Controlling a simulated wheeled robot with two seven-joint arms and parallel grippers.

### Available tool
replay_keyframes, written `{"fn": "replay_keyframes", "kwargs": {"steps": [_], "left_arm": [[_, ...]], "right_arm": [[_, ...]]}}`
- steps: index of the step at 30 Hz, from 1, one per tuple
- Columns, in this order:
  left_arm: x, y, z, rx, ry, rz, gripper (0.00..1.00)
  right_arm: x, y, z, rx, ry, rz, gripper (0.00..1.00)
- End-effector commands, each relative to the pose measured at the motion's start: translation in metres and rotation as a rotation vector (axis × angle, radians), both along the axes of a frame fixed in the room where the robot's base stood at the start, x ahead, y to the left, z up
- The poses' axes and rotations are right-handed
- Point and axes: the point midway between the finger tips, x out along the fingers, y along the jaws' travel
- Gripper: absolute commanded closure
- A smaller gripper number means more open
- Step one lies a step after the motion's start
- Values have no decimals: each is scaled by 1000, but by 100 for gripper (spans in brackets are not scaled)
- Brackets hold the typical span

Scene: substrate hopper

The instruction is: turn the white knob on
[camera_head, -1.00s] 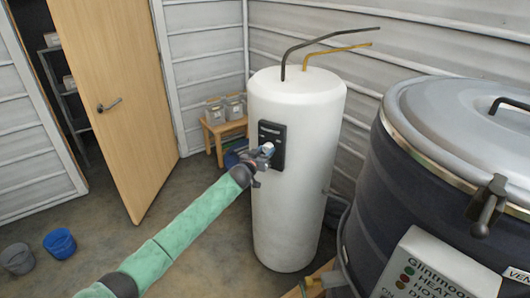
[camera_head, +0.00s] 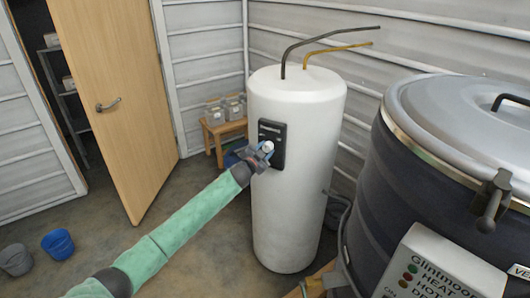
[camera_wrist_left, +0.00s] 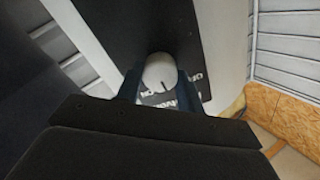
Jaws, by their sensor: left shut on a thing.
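The white knob (camera_head: 267,146) is on a black panel (camera_head: 278,133) on the front of a tall white tank (camera_head: 296,215). In the left wrist view the round knob (camera_wrist_left: 160,72) sits between my two fingers, with a dark mark on its lower part. White lettering on the panel (camera_wrist_left: 110,25) shows beside and below the knob, partly covered by my fingers. My left gripper (camera_head: 265,150) is at the panel, shut on the knob; its fingers also show in the left wrist view (camera_wrist_left: 158,84). My right gripper is not in view.
A large dark vessel (camera_head: 400,190) with a grey lid stands to the right of the tank. A wooden door (camera_head: 115,100) stands open at the left. Two buckets (camera_head: 58,243) sit on the floor at the lower left. A small wooden stand (camera_head: 222,128) with containers is behind the tank.

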Motion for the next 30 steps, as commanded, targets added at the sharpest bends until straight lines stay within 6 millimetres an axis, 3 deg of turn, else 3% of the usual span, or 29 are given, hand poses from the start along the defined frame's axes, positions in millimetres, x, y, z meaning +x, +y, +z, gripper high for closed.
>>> {"fn": "replay_keyframes", "kwargs": {"steps": [18,30], "left_arm": [[0,0,-2,497,-274,0,86],[-1,-1,-2,698,-386,-1,86]], "right_arm": [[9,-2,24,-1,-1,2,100],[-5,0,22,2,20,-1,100]]}}
